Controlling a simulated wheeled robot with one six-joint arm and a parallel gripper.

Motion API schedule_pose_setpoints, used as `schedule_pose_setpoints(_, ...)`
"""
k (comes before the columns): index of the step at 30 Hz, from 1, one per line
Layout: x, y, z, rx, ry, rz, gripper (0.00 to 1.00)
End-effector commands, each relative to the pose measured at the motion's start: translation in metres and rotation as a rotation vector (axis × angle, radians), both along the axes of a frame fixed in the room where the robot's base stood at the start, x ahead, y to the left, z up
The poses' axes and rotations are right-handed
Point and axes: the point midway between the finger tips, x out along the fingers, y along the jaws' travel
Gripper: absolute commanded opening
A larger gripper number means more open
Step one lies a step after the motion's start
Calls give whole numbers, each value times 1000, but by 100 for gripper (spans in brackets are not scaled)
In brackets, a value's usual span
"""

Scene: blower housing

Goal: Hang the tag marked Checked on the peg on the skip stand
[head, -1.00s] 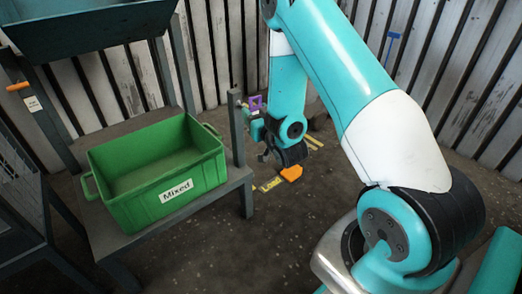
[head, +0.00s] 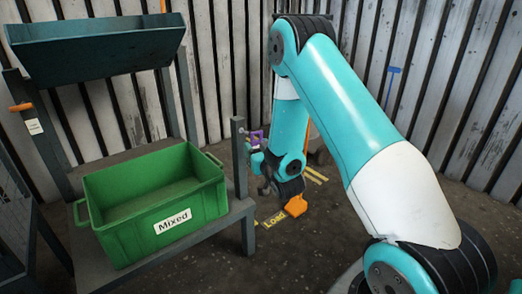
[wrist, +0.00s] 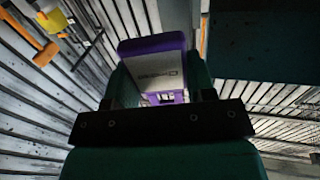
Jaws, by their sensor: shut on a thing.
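My gripper (head: 252,147) is shut on a purple-edged tag (head: 257,136), held up just right of the grey post by the bench. In the wrist view the tag (wrist: 160,68) stands between the fingers, with a pale face and small dark lettering that is too blurred to read surely. An orange peg (head: 20,107) sticks out from the stand's upright at the left, apart from my gripper. A small white label (head: 34,127) shows just below it. The tilted blue-grey skip (head: 95,45) is at the top left.
A green crate marked Mixed (head: 205,205) stands on a grey bench between my gripper and the orange peg. The grey post (head: 239,160) rises at the bench's right corner, close to my gripper.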

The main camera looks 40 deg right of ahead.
Motion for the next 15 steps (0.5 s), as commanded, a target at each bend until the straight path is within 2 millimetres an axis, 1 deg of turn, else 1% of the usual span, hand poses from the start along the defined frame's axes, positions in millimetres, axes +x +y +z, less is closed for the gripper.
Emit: schedule_pose_setpoints(15, 33, 2, -3, 0, -2, 1, 28)
